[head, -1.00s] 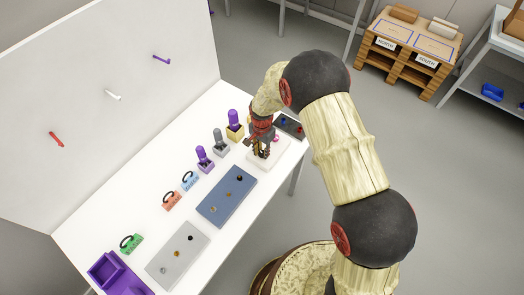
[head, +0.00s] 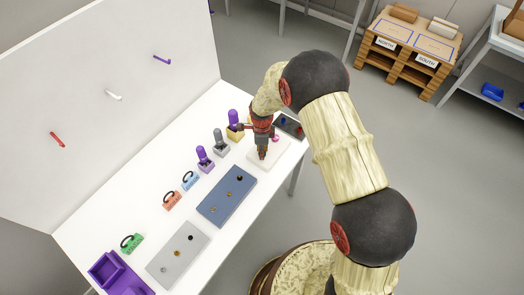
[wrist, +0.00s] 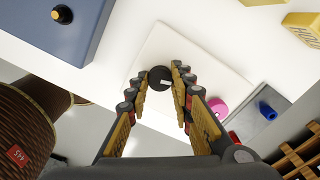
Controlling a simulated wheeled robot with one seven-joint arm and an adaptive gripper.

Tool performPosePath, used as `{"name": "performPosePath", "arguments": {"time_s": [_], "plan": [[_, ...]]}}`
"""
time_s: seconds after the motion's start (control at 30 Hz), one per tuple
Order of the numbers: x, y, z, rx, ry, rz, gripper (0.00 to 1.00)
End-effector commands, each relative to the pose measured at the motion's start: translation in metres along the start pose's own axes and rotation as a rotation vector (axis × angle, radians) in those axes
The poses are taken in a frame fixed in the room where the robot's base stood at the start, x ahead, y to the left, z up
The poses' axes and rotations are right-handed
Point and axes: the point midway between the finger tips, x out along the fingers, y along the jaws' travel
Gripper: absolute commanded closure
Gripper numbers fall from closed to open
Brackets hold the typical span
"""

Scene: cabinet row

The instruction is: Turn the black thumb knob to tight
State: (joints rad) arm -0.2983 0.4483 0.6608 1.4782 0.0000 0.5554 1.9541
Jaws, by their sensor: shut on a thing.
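The black thumb knob (wrist: 158,75) is a round dark knob with a small white mark, on a white plate (wrist: 205,68). In the wrist view it sits between the fingertips of my gripper (wrist: 160,80), which is shut on it. The white mark points toward the right finger. In the head view my gripper (head: 262,154) points down over the white plate (head: 278,152), and its fingers hide the knob. A pink knob (wrist: 218,107) is on the same plate, beside the right finger; it also shows in the head view (head: 276,138). No tight label is readable.
A blue panel (head: 226,197) with small knobs lies beside the white plate, and a grey panel (head: 178,255) beyond it. A dark box with blue and red parts (head: 290,126) is on the other side. Purple and grey handled blocks stand behind.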

Motion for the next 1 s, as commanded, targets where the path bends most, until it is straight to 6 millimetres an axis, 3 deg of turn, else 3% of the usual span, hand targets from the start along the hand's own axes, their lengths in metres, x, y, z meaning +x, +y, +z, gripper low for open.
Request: {"name": "performPosePath", "arguments": {"time_s": [0.4,1.0], "plan": [[-0.0045,-0.0048,0.0018,0.261,-0.005,-0.009,1.00],[-0.0046,-0.0051,0.0019,0.332,-0.006,-0.010,1.00]]}}
